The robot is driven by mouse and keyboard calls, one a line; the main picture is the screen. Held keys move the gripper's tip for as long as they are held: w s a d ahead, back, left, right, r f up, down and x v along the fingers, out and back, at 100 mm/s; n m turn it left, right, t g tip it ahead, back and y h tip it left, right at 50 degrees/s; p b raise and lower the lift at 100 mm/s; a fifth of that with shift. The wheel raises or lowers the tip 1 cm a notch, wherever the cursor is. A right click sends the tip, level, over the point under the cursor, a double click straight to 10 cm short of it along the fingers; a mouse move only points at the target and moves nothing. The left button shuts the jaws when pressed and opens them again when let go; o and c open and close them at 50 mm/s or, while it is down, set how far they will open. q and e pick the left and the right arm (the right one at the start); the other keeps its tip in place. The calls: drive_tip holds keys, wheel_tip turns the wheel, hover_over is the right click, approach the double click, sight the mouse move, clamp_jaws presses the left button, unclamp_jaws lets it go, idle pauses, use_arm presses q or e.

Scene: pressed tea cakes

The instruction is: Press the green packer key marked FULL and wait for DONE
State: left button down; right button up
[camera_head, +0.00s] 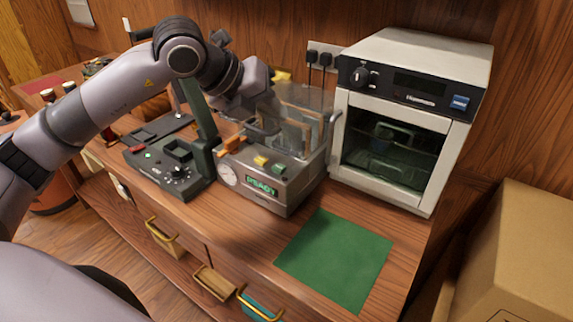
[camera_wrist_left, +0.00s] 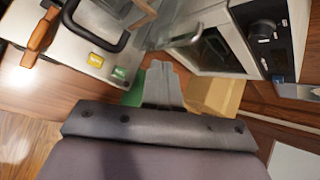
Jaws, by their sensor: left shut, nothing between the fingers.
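The packer (camera_head: 240,179) is a grey-topped machine on the wooden counter, with a lit READY display (camera_head: 262,185) on its front. A yellow key (camera_head: 262,160) and the green key (camera_head: 279,168) sit side by side on its top. In the left wrist view the green key (camera_wrist_left: 120,72) and yellow key (camera_wrist_left: 96,60) lie left of my left gripper (camera_wrist_left: 163,72). That gripper is shut and empty. In the head view my left gripper (camera_head: 256,82) is above the back of the packer, apart from the keys; its fingertips are hard to make out. My right gripper is not in view.
A white oven (camera_head: 455,85) with a glass door stands right of the packer. A dark control box (camera_head: 170,172) with a post stands to its left. A green mat (camera_head: 335,258) lies bare in front. A cardboard box (camera_head: 525,250) is at the right.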

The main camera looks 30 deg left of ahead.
use_arm(q)
drive_tip(key=shift+a, duration=0.1)
idle(0.3)
drive_tip(key=b, duration=0.5)
hover_over(274, 168)
wheel_tip(274, 168, down, 8)
drive_tip(key=shift+r, duration=0.2)
drive_tip(key=shift+f+b, duration=0.55)
drive_tip(key=shift+f, duration=0.05)
idle(1.2)
drive_tip(key=shift+f+b, duration=0.4)
drive_tip(key=shift+b, duration=0.2)
drive_tip(key=shift+f+b, duration=0.5)
drive_tip(key=shift+b, duration=0.05)
idle(0.5)
drive_tip(key=shift+r, duration=0.15)
drive_tip(key=shift+r+p, duration=0.5)
drive_tip(key=shift+r, duration=0.25)
drive_tip(key=shift+r, duration=0.1)
